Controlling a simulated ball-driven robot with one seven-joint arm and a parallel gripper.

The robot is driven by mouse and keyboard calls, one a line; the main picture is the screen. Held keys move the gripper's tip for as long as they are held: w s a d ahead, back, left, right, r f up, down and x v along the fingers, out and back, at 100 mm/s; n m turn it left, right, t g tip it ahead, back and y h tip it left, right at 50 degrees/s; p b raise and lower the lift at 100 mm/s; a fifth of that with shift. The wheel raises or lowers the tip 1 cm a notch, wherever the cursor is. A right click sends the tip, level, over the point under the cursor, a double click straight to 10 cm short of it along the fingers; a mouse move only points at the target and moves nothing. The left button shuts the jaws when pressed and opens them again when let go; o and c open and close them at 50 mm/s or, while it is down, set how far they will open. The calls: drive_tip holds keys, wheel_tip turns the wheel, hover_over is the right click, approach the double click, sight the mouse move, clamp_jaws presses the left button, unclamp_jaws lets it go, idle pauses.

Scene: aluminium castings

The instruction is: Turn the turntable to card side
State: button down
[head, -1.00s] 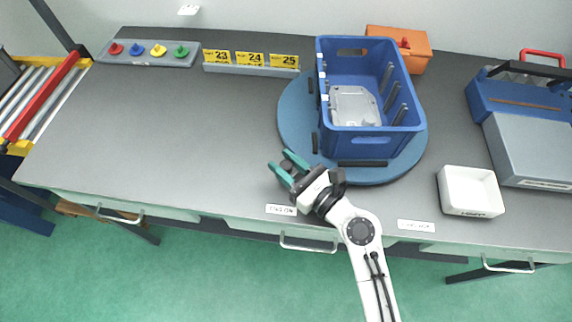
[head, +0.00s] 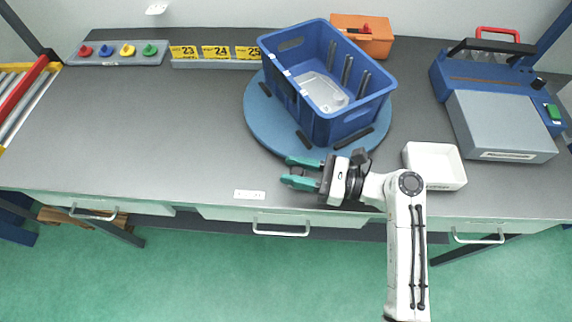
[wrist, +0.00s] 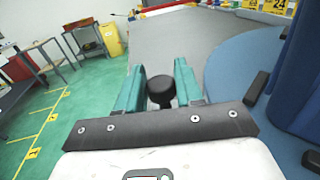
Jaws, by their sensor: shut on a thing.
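The round blue turntable (head: 262,125) lies on the grey bench and carries a blue crate (head: 350,122), which stands at an angle. A grey casting (head: 322,92) lies inside the crate. Small white patches (head: 286,72) show on the crate's left rim; I cannot read them. My gripper (head: 303,173) is at the turntable's front edge, fingers pointing left. In the wrist view, my gripper (wrist: 160,92) is shut on a black knob (wrist: 161,88) between the teal fingers. The blue disc lies right of it there; how the knob is attached is hidden.
A white tray (head: 435,151) stands right of my gripper, close to my arm. A blue-grey machine (head: 500,125) is at the right. An orange box (head: 365,47) stands behind the crate. Number cards (head: 215,52) and coloured knobs (head: 128,50) line the back left. The bench's left is clear.

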drive_tip(key=shift+s+d+n+g, duration=0.15)
drive_tip(key=shift+d+n+g, duration=0.25)
drive_tip(key=shift+d+g, duration=0.35)
drive_tip(key=shift+d, duration=0.15)
drive_tip(key=c, duration=0.8)
unclamp_jaws()
drive_tip(key=shift+c, duration=0.2)
drive_tip(key=d, duration=0.3)
drive_tip(key=s+d, duration=0.1)
drive_tip(key=d, duration=0.3)
drive_tip(key=d+b, duration=0.1)
drive_tip(key=d, duration=0.2)
drive_tip(key=shift+s+d, duration=0.3)
drive_tip(key=shift+s, duration=0.05)
